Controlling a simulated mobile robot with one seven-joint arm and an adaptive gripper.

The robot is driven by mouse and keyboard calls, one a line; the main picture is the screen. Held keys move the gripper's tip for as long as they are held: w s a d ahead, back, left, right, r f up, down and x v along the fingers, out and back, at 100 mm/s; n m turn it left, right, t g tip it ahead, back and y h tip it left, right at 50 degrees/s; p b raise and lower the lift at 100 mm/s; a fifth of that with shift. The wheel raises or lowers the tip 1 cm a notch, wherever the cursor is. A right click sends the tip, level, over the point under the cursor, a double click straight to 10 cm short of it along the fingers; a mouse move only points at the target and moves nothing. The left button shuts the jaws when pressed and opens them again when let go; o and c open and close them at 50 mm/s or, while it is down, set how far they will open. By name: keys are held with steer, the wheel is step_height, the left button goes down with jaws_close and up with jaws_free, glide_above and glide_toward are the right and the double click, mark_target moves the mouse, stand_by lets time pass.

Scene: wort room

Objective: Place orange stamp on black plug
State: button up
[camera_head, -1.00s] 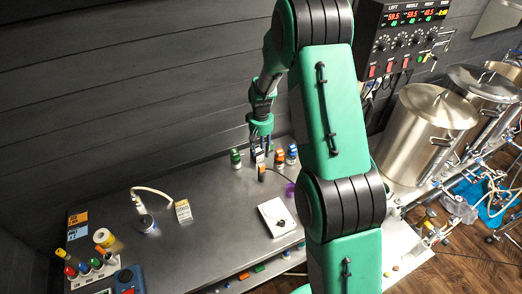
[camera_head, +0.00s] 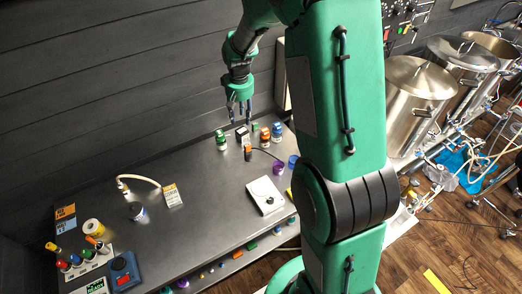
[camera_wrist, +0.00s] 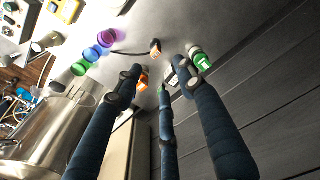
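My gripper (camera_head: 239,122) points down above the back of the steel bench. Its three dark fingers (camera_wrist: 163,82) are spread, with nothing visibly held. Just below the fingertips stands a small dark item with a white label (camera_head: 242,134). An orange-topped item (camera_head: 265,138), perhaps the orange stamp, stands to its right, and its orange part shows beside a finger in the wrist view (camera_wrist: 143,83). A small black piece with an orange face (camera_head: 248,153), likely the black plug, stands nearer the front with a black cable. It also shows in the wrist view (camera_wrist: 155,47). I cannot tell whether anything rests on it.
A green bottle (camera_head: 221,141) and a blue bottle (camera_head: 277,131) flank the items. Purple (camera_head: 279,168) and blue (camera_head: 293,161) cups and a white scale (camera_head: 265,196) stand to the right. The bench's middle (camera_head: 205,215) is clear. Steel kettles (camera_head: 418,88) stand beyond.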

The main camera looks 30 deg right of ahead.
steer(key=s+a+r+t, duration=0.1)
steer(key=s+a+r, duration=0.3)
steer(key=s+r, duration=0.5)
steer(key=s+a+r+t, duration=0.1)
steer(key=s+a+r, duration=0.3)
steer(key=s+r, duration=0.55)
steer(key=s+a+r+t, duration=0.1)
steer(key=s+a+r, duration=0.1)
steer(key=s, duration=0.7)
steer(key=s+a+r+t, duration=0.1)
steer(key=s+a+r, duration=0.1)
steer(key=s, duration=0.7)
steer(key=shift+s+a+r+n+t, duration=0.3)
steer(key=shift+s+r, duration=0.1)
steer(key=shift+r, duration=0.4)
steer(key=shift+f, duration=0.1)
step_height(320, 180, down, 16)
steer(key=b, duration=1.6)
